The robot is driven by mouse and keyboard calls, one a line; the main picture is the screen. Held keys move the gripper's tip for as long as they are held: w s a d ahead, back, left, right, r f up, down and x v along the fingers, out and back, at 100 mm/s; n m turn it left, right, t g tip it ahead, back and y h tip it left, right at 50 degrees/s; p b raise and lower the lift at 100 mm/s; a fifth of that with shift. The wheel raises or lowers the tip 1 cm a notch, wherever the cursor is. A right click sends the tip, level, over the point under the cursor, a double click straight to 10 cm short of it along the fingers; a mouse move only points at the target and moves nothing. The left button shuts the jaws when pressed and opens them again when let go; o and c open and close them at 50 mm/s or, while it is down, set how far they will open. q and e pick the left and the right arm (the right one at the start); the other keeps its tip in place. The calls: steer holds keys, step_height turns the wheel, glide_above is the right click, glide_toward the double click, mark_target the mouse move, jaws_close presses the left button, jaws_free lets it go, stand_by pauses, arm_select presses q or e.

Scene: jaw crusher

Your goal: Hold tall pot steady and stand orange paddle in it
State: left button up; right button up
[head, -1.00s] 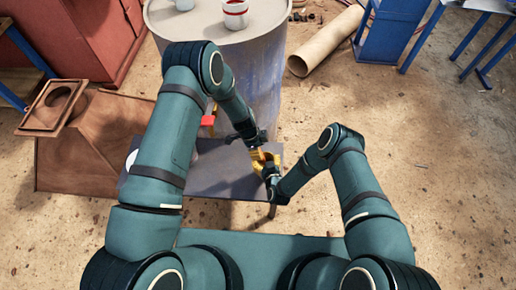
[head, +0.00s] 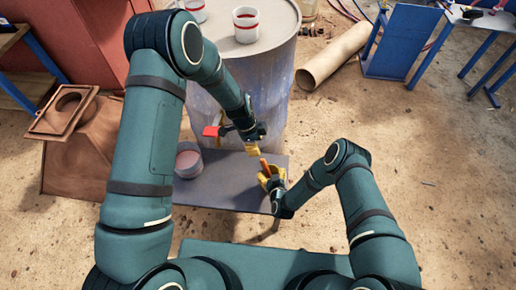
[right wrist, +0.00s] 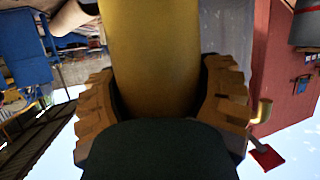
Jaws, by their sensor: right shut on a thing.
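The tall pot is yellow and fills the middle of the right wrist view (right wrist: 152,55). My right gripper (head: 273,184) is shut around it, with a finger on each side, at the right end of the low dark table. The orange paddle (head: 264,167) shows as a narrow orange piece rising at a tilt from the pot's top; its lower end is hidden. My left gripper (head: 252,145) is above and slightly left of the paddle, apart from it. Its fingers are too small to tell whether they are open.
The dark table (head: 225,192) is bare in the middle. A pale round container (head: 188,162) stands at its left. Behind are a big drum (head: 275,90) with a white-and-red cup (head: 246,24) on top, and a red block (head: 211,131) beside a yellow piece.

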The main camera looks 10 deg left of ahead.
stand_by(0.3)
steer(key=o, duration=1.1)
steer(key=shift+o, duration=0.2)
steer(key=v, duration=1.2)
steer(key=shift+r, duration=0.1)
